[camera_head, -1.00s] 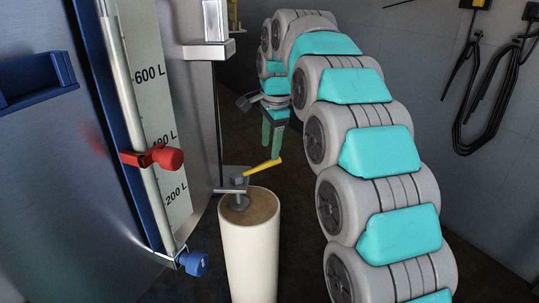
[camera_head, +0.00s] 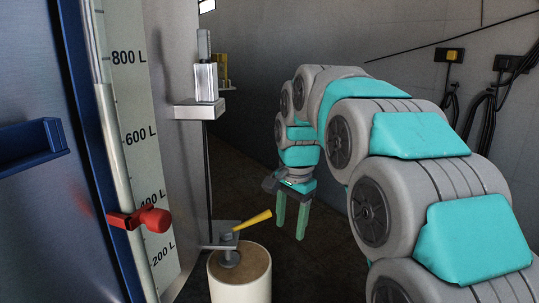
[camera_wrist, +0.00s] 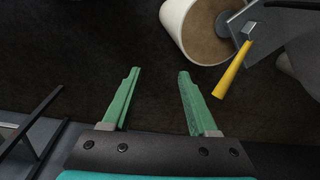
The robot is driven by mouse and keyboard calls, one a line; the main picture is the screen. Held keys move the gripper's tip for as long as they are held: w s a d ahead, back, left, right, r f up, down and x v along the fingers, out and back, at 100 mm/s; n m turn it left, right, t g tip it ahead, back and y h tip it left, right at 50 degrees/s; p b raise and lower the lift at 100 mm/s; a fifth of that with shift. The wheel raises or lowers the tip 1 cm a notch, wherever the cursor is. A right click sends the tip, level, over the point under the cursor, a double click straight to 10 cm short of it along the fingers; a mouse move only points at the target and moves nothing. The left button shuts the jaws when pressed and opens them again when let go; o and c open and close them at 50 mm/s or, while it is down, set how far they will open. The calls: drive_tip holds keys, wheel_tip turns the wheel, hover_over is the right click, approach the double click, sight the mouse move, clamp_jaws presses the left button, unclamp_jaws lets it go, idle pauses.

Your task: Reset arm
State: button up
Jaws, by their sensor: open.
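My gripper (camera_head: 292,217) hangs from my arm with its two green fingers pointing down, in the middle of the head view. The fingers are apart with nothing between them, as the wrist view (camera_wrist: 157,90) also shows. The gripper is to the right of a yellow-handled valve (camera_head: 254,220) and apart from it. The valve stands over a cream cylinder (camera_head: 240,280) with a brown top. In the wrist view the cylinder (camera_wrist: 178,25) and yellow handle (camera_wrist: 232,70) lie beyond the fingertips, to the upper right.
At the left stands a tank with a gauge in litres (camera_head: 140,110), a red clamp (camera_head: 140,219) and a blue bracket (camera_head: 30,146). Cables (camera_head: 490,110) hang on the right wall. Dark floor is open below the gripper.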

drive_tip(key=s+d+f+n+g, duration=0.1)
drive_tip(key=s+d+f+n, duration=0.2)
drive_tip(key=s, duration=0.8)
drive_tip(key=s+d+f+n, duration=0.3)
drive_tip(key=s+f, duration=0.3)
drive_tip(key=s, duration=0.5)
drive_tip(key=s+d+f+n+g, duration=0.1)
drive_tip(key=s+d+f, duration=0.3)
drive_tip(key=s, duration=0.7)
drive_tip(key=shift+s+d+f+n+g+h, duration=0.3)
drive_tip(key=shift+s+f+n, duration=0.1)
drive_tip(key=shift+f+n, duration=0.45)
drive_tip(key=shift+a+r, duration=0.1)
drive_tip(key=shift+a, duration=0.05)
